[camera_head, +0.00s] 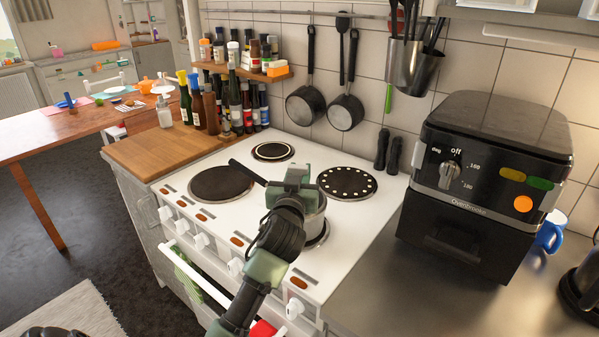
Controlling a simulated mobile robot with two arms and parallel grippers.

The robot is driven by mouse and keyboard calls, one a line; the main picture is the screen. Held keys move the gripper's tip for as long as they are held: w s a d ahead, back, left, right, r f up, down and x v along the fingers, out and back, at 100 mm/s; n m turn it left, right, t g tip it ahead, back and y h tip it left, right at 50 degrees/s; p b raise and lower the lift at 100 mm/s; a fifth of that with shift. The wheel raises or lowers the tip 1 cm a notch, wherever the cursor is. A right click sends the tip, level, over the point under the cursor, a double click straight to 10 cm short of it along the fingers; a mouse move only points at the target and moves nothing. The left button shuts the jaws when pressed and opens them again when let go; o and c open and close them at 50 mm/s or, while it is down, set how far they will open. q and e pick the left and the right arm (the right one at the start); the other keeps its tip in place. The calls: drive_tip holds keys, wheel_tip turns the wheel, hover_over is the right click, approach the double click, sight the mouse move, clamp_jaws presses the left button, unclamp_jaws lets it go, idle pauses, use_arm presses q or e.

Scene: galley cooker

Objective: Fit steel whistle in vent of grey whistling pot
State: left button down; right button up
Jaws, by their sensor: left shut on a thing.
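The grey whistling pot (315,224) stands on the front right burner of the white cooker. Its black handle points to the back left. My left gripper (290,182) is over the top of the pot and covers most of its lid and the vent. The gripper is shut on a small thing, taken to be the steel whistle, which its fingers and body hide. I cannot tell whether the whistle touches the vent. My right gripper is not in view.
The white cooker (190,191) has other burners free. A black air fryer (497,150) stands on the steel counter at right. Bottles crowd the wooden board (165,150) at back left. Pans (346,112) and utensils hang on the tiled wall behind.

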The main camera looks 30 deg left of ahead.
use_arm(q)
drive_tip(key=shift+f, duration=0.15)
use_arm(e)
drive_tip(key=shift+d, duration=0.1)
use_arm(q)
drive_tip(key=c, duration=0.5)
unclamp_jaws()
drive_tip(key=shift+s+d, duration=0.25)
drive_tip(key=shift+s, duration=0.25)
drive_tip(key=shift+p+v, duration=0.65)
drive_tip(key=shift+v, duration=3.8)
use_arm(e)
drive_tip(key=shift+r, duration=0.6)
